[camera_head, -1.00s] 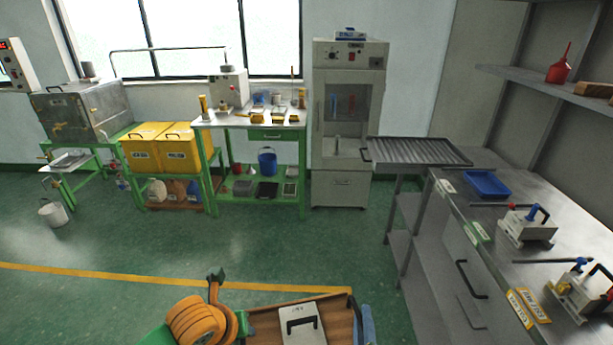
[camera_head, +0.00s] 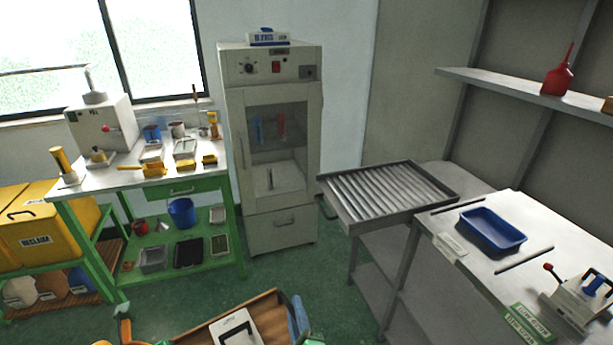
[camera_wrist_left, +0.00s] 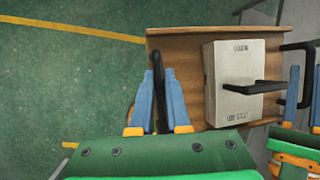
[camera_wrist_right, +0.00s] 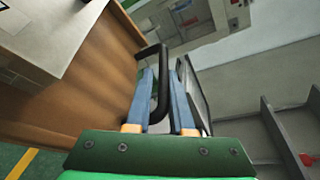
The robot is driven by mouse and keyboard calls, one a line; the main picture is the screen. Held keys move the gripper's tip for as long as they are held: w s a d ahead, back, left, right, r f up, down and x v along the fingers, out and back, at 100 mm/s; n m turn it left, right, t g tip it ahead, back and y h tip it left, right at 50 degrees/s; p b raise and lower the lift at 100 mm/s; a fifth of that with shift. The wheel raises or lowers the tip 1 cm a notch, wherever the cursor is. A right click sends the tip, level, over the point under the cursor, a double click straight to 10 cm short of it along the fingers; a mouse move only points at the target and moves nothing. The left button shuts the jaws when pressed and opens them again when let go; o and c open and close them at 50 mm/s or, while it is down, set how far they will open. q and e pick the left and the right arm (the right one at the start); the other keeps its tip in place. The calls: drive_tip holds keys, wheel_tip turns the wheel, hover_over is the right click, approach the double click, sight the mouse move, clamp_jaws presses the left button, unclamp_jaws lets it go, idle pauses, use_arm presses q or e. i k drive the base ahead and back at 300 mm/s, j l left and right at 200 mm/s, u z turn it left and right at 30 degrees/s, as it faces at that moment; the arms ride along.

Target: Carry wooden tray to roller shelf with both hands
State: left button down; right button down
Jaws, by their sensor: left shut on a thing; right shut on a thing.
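The wooden tray (camera_head: 270,315) is at the bottom of the head view, with a white mold box (camera_head: 236,330) with a black handle on it. In the left wrist view my left gripper (camera_wrist_left: 160,80) is shut on one black tray handle (camera_wrist_left: 161,105). In the right wrist view my right gripper (camera_wrist_right: 163,75) is shut on the other black handle (camera_wrist_right: 160,98); it also shows in the head view (camera_head: 298,318). The roller shelf (camera_head: 390,193), a grey frame with metal rollers, is empty and stands ahead to the right, apart from the tray.
The workbench right of the roller shelf holds a blue tray (camera_head: 492,230) and a clamp mold (camera_head: 580,295). A green table (camera_head: 150,180) with tools is at left. Green floor (camera_head: 290,270) lies open between.

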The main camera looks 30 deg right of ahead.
sight(377, 190)
drive_tip(key=i+j+z, duration=0.1)
drive_tip(key=i, duration=1.65)
drive_tip(key=i+z, duration=0.1)
drive_tip(key=z, duration=0.7)
drive_tip(key=i+j+z, duration=0.15)
drive_tip(key=z, duration=0.7)
drive_tip(key=i+l+z, duration=0.25)
drive_tip(key=i+l, duration=0.55)
